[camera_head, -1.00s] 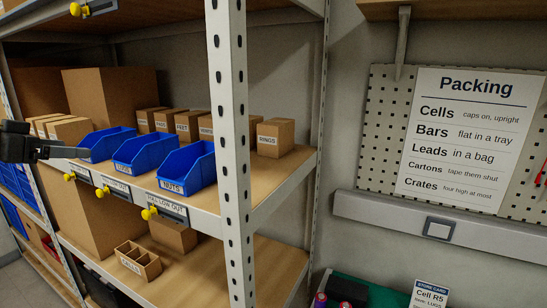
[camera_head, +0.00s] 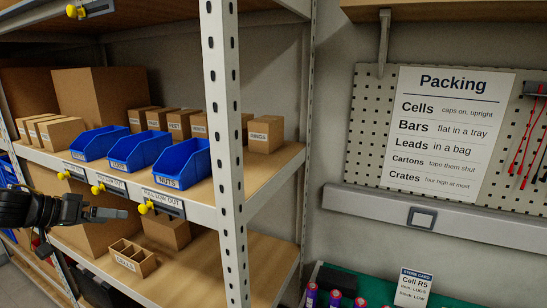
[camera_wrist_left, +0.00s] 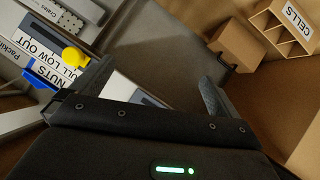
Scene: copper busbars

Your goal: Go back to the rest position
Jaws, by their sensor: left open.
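My left gripper (camera_head: 118,213) is at the left of the head view, in front of the shelf rack and below the label strip of the bin shelf. It is open, with nothing seen between its fingers. My right gripper is not in view.
Blue bins, including the nuts bin (camera_head: 183,167), stand on the middle shelf near a white upright (camera_head: 224,150). Yellow knobs (camera_head: 143,208) stick out at the shelf edge. The divided cells box (camera_head: 133,258) is on the lower shelf. A packing sign (camera_head: 450,130) hangs right.

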